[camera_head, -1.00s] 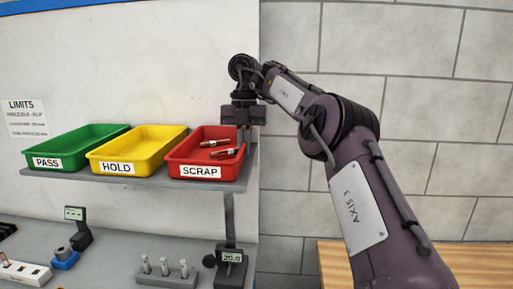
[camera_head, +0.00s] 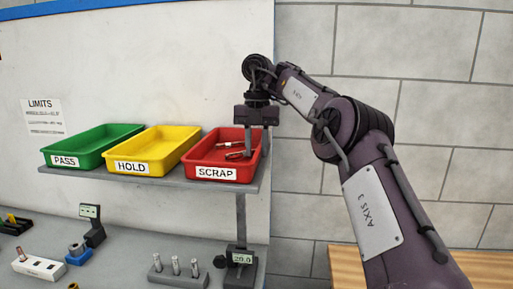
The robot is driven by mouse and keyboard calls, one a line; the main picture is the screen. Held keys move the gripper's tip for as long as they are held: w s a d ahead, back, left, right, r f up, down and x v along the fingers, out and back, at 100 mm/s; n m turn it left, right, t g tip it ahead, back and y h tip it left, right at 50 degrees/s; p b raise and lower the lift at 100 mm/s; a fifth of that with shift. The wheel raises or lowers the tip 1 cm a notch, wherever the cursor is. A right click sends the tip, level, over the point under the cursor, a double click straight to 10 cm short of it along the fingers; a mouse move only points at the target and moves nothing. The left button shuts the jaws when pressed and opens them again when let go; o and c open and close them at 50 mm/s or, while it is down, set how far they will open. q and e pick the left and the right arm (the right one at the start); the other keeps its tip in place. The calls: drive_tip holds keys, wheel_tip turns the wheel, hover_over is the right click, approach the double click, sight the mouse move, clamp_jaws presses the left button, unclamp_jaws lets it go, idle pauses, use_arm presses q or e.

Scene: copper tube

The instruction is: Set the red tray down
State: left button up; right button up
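The red tray (camera_head: 245,176), labelled SCRAP, is at the right end of the grey shelf (camera_head: 165,181), level and upright. It appears to rest on the shelf, though its underside is hidden. Red-brown tubes (camera_head: 236,154) lie inside it. My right gripper (camera_head: 258,142) is at the tray's back right, its fingers straddling the right wall and apparently shut on it. The gripper partly covers that wall, so the contact is hard to see. My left gripper is out of view.
The yellow HOLD tray (camera_head: 157,142) is close to the red tray's left, with the green PASS tray (camera_head: 92,139) beyond. Below are a gauge (camera_head: 241,258), a rack of pins (camera_head: 178,272) and a white block (camera_head: 40,266). A wooden surface (camera_head: 345,262) is at lower right.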

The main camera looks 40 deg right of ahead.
wheel_tip(320, 180, up, 12)
drive_tip(key=d+p, duration=0.1)
drive_tip(key=p, duration=1)
drive_tip(key=shift+w+d+f, duration=0.15)
drive_tip(key=shift+w+f, duration=0.1)
drive_tip(key=shift+w, duration=0.15)
